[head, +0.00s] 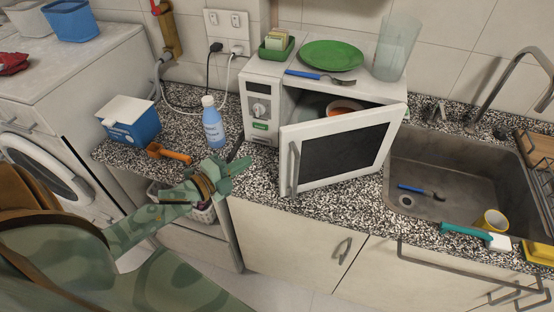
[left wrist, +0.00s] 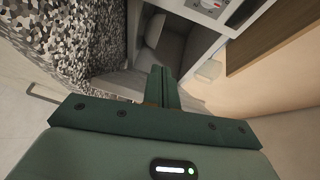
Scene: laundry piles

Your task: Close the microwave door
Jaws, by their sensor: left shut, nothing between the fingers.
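The white microwave (head: 262,100) stands on the speckled counter. Its door (head: 345,150) is partly open, swung out toward me with its free edge at the left and a dark window in the middle. The door handle (head: 294,168) runs upright along that left edge. An orange-rimmed bowl (head: 343,107) shows inside, partly hidden by the door. My left gripper (head: 242,166) is in front of the counter, left of the door handle and apart from it. Its fingers are shut and empty, also in the left wrist view (left wrist: 165,85). My right gripper is not in view.
On the microwave are a green plate (head: 331,55), a blue-handled utensil (head: 320,77), a sponge holder (head: 277,45) and a clear cup (head: 397,48). A blue bottle (head: 213,122) stands left of it. The sink (head: 455,180) is at the right, close to the door.

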